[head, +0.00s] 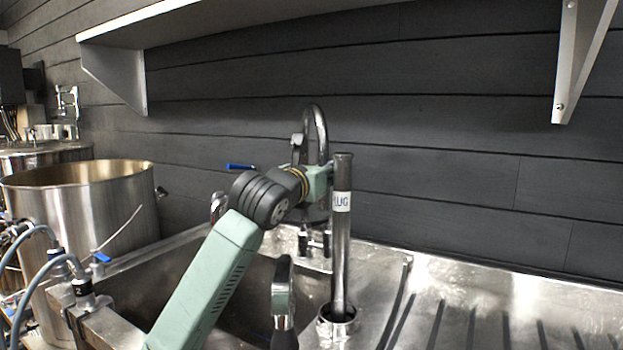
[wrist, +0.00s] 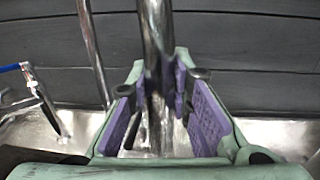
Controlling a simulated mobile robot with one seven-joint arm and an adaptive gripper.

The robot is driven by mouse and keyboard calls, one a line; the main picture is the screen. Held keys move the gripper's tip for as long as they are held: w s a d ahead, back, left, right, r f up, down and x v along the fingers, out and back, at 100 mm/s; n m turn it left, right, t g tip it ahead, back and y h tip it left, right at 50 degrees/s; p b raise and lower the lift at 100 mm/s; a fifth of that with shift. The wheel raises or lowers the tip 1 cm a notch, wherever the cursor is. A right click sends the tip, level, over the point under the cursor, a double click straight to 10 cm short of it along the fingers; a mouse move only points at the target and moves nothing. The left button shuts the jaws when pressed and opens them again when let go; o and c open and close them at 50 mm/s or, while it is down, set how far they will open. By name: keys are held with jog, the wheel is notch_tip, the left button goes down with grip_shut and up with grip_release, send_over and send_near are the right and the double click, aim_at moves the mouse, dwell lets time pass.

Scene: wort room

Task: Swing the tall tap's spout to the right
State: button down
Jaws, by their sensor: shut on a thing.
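The tall tap is a dark metal gooseneck behind the sink. Its spout (head: 320,125) arches above my gripper (head: 320,182) in the head view. In the wrist view a shiny upright pipe, which I take for the spout (wrist: 157,35), runs between the purple-padded fingers of my gripper (wrist: 160,70). My gripper is shut on it near the fingertips. A thinner pipe (wrist: 93,50) stands to its left, apart from the fingers. In the head view the contact is hidden by my gripper and an upright pipe.
A thick standpipe (head: 341,255) with a partly hidden label stands close at the gripper's right. A blue lever (head: 240,166) is to the left. The sink basin (head: 170,280) lies below. A shelf (head: 240,22) hangs above. The ribbed drainboard (head: 470,300) at right is clear.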

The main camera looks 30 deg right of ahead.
jog(key=shift+s+d, duration=0.2)
jog(key=shift+d, duration=0.35)
jog(key=c, duration=1.4)
grip_release()
jog(key=shift+c, duration=0.2)
jog(key=v, duration=1.2)
